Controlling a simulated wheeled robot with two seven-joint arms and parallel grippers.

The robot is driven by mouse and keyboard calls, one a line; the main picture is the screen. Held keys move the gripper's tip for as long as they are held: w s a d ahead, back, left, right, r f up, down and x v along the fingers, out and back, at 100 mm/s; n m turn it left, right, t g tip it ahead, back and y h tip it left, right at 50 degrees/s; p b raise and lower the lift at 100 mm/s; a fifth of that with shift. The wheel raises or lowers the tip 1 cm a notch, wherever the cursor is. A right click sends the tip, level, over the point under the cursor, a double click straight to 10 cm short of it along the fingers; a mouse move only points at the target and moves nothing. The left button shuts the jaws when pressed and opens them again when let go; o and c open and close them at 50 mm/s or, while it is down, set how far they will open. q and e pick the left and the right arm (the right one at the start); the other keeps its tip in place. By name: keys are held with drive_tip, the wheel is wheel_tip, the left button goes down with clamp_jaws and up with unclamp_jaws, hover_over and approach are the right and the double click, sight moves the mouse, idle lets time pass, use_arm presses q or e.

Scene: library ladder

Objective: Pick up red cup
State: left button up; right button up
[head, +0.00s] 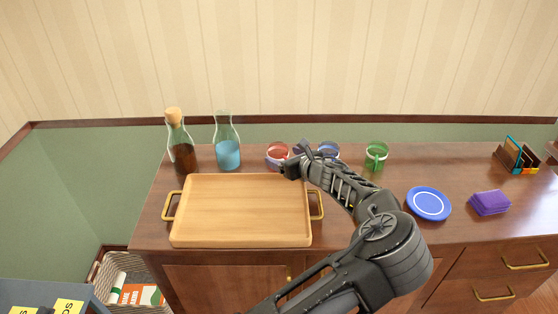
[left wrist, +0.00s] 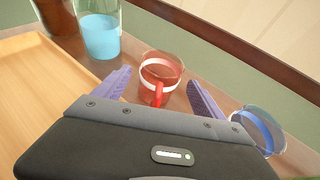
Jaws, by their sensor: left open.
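The red cup (head: 276,155) stands upright on the wooden cabinet top, behind the right part of the tray, partly covered by my gripper in the head view. It is a clear red cup with a pale band. My right gripper is not in view.
A blue cup (left wrist: 258,128) stands close to the right finger. A green cup (head: 376,155) is farther right. A blue carafe (head: 228,150) and corked bottle (head: 181,145) stand left. A wooden tray (head: 240,236) lies in front. A blue plate (head: 428,204) and purple napkins (head: 490,203) lie right.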

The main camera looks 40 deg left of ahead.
sight(273, 152)
use_arm(q)
drive_tip(key=x, duration=0.4)
drive_tip(key=shift+a+f+p, duration=0.15)
drive_tip(key=shift+a+p, duration=0.05)
drive_tip(key=shift+p, duration=0.15)
drive_tip(key=c, duration=1.6)
